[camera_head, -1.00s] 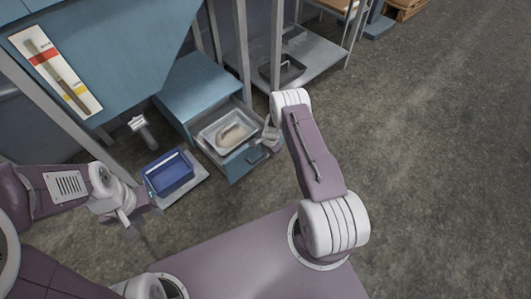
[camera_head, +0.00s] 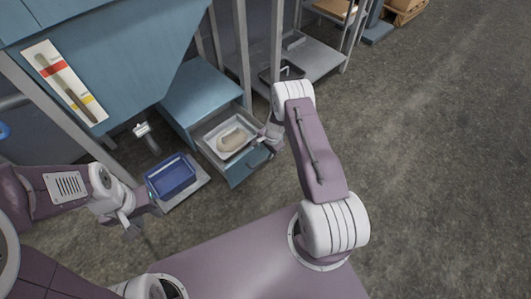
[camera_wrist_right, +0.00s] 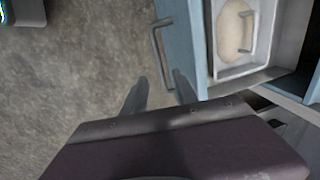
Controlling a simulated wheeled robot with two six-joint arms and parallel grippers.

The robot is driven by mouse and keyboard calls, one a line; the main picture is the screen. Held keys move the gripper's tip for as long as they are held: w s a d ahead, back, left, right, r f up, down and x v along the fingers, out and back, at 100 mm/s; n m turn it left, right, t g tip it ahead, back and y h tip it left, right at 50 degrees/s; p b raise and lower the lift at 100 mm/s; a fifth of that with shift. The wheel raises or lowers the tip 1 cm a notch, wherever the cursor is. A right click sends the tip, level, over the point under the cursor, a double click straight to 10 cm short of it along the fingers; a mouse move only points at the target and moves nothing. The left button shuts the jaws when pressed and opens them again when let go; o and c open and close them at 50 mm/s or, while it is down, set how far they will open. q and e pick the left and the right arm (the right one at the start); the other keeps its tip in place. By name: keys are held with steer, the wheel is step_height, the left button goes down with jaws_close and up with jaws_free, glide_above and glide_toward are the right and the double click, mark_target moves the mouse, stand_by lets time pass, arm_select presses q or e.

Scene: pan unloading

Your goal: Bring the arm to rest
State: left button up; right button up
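My right arm reaches forward in the head view, and its gripper (camera_head: 268,140) is beside the open drawer (camera_head: 246,168) of the blue cabinet. In the right wrist view the two fingers (camera_wrist_right: 158,92) are apart with bare floor between them. The drawer handle (camera_wrist_right: 156,48) is just beyond the fingertips; I cannot tell whether a finger touches it. A metal pan (camera_head: 212,149) with a pale lump (camera_head: 232,139) in it sits in the drawer. My left gripper (camera_head: 146,207) is at the left, near the blue bin; its fingers are too small to read.
The blue bin (camera_head: 172,176) stands on a pale base left of the drawer. A blue cabinet (camera_head: 197,88) and metal posts stand behind. A metal shelf (camera_head: 318,58) holds a dark tray (camera_head: 285,72). The floor to the right is clear.

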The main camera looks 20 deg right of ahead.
arm_select(q)
steer(key=shift+r, duration=0.7)
arm_select(e)
steer(key=shift+s+d+r, duration=0.1)
steer(key=shift+s+r, duration=0.05)
steer(key=shift+r, duration=0.5)
steer(key=shift+s+r, duration=0.1)
steer(key=shift+r, duration=0.5)
